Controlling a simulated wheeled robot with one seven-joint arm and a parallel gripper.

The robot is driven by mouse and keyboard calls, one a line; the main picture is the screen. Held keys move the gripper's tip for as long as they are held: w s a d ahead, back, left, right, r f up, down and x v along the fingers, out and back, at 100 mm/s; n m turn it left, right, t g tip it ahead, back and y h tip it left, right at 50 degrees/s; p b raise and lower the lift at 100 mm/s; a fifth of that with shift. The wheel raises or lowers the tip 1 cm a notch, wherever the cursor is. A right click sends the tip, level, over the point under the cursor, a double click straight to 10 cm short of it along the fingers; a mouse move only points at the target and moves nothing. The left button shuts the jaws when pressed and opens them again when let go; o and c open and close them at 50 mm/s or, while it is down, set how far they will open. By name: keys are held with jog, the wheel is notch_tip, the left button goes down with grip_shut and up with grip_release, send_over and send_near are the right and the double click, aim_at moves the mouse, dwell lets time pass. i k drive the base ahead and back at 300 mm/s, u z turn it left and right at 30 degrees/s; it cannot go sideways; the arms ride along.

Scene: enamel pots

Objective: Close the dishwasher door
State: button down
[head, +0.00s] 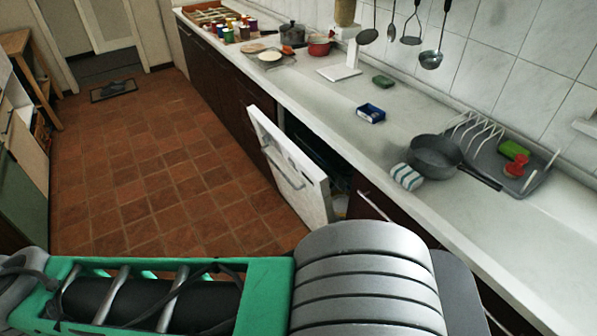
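The dishwasher door (305,190) is a white panel with a bar handle on its outer face. It stands partly open, tilted out from the dark cabinet front below the counter. Its top edge leans out over the tiled floor. A dark gap shows between the door and the dishwasher opening (318,152), with some pale items low inside. My own green and grey arm crosses the bottom of the head view and hides the floor nearest me. My gripper is not in view, so its distance from the door cannot be seen.
The white counter (300,100) runs along the right, holding a grey pan (434,156), a striped cloth (407,177), a dish rack (480,135) and a blue box (371,113). The tiled floor (150,170) left of the door is clear. A wooden table (22,45) stands far left.

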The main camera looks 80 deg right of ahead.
aim_at(305, 185)
jog(key=z, duration=0.45)
jog(key=i, duration=0.55)
jog(key=z, duration=0.85)
jog(key=i, duration=0.95)
jog(key=z, duration=0.6)
